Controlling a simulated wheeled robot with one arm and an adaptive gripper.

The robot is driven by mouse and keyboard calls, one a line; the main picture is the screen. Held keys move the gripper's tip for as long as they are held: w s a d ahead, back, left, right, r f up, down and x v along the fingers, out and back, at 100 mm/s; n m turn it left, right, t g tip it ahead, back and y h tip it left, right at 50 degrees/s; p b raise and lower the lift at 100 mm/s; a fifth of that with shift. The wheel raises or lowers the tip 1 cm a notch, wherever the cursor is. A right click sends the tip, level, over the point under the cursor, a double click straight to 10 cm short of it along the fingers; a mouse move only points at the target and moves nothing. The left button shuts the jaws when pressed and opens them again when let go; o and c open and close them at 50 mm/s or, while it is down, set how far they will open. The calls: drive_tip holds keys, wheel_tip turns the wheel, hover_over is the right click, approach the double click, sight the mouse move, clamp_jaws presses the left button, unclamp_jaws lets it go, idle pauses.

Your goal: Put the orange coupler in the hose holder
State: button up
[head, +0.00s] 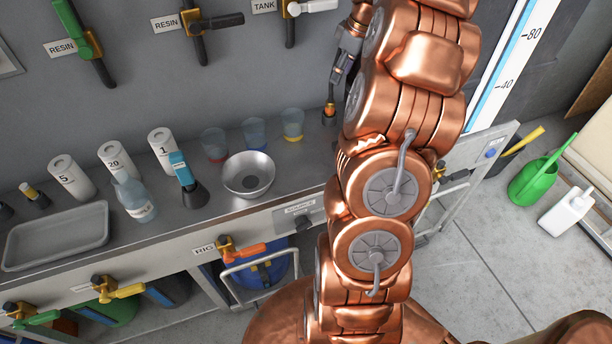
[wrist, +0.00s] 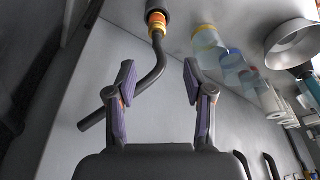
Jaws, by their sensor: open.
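The orange coupler (wrist: 157,20) is at the top of the wrist view, on the end of a black hose (wrist: 159,58). It meets a dark round socket (wrist: 152,5) that looks like the hose holder; how deep it sits is unclear. In the head view the orange coupler (head: 330,109) is small, low at the back of the bench, left of my arm. My gripper (wrist: 160,80) is open, its fingers apart and clear of the coupler. The hose runs between the fingertips in the picture and behind the left finger. My gripper (head: 338,76) is above the coupler in the head view.
Cups with red, blue and yellow bases (head: 292,124) and a metal bowl (head: 248,174) stand left of the coupler. White cylinders, a bottle (head: 134,199) and a grey tray (head: 57,235) are farther left. Valve handles (head: 198,27) stick out from the wall.

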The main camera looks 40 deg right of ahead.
drive_tip(key=s+a+r+g, duration=0.1)
drive_tip(key=s+a, duration=0.2)
drive_tip(key=a, duration=0.9)
drive_tip(key=s+a+r+g, duration=0.1)
drive_tip(key=s+a, duration=0.1)
drive_tip(key=a, duration=1.1)
drive_tip(key=s+a+f+m+g, duration=0.1)
drive_tip(key=s+a, duration=0.3)
drive_tip(key=s, duration=0.3)
drive_tip(key=s+a+f+m, duration=0.1)
drive_tip(key=s+a+f, duration=0.1)
drive_tip(key=s+a, duration=0.2)
drive_tip(key=s+a+f+m+g+h, duration=0.1)
drive_tip(key=s+a, duration=0.3)
drive_tip(key=s, duration=0.7)
drive_tip(key=shift+a+f+m+g, duration=0.3)
drive_tip(key=shift+a+f+m, duration=0.1)
drive_tip(key=shift+s, duration=0.1)
